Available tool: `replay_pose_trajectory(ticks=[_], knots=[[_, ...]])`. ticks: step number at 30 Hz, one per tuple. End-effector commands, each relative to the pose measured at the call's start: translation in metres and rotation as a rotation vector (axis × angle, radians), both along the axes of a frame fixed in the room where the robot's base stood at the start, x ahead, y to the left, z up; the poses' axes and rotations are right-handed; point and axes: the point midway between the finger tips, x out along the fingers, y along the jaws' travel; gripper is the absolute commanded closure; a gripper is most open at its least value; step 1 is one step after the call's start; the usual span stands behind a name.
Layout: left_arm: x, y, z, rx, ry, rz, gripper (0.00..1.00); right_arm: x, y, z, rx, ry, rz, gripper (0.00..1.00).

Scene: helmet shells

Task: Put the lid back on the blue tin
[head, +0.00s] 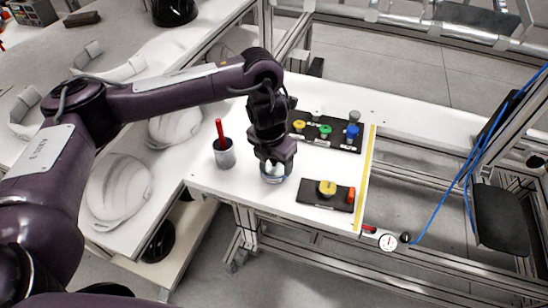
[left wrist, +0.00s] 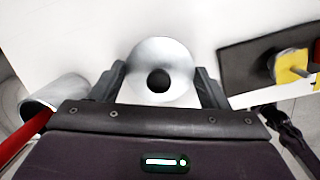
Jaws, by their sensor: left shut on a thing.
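My left gripper (head: 276,167) points down over the white table. In the left wrist view its fingers (left wrist: 160,82) are shut on a round silver lid (left wrist: 176,58) with a black knob, one finger on each side. In the head view a small round pale-blue and grey shape, seemingly the blue tin (head: 273,180), shows just below the fingers. The gripper hides most of it, so I cannot tell whether the lid touches the tin or is seated. The lid hides the tin in the left wrist view. My right gripper is not in view.
A grey cup (head: 224,157) with a red-handled tool stands left of the gripper. A black board (head: 312,197) with a yellow part lies to the right. Another black board (head: 345,147) with coloured parts lies behind. Yellow tape (head: 366,172) marks the table's right edge.

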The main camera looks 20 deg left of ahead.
Motion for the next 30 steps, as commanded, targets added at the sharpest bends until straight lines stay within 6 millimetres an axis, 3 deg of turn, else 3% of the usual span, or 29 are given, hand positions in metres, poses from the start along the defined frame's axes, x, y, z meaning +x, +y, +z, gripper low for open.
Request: replay_pose_trajectory(ticks=[26,27,30], knots=[[0.0,0.0,-0.0012,0.0,0.0,0.0,0.53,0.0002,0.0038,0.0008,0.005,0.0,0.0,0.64],[0.0001,0.0,-0.0011,0.0,0.0,0.0,0.29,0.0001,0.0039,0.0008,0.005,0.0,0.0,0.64],[0.0001,0.0,-0.0011,0.0,0.0,0.0,0.15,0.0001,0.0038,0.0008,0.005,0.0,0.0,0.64]])
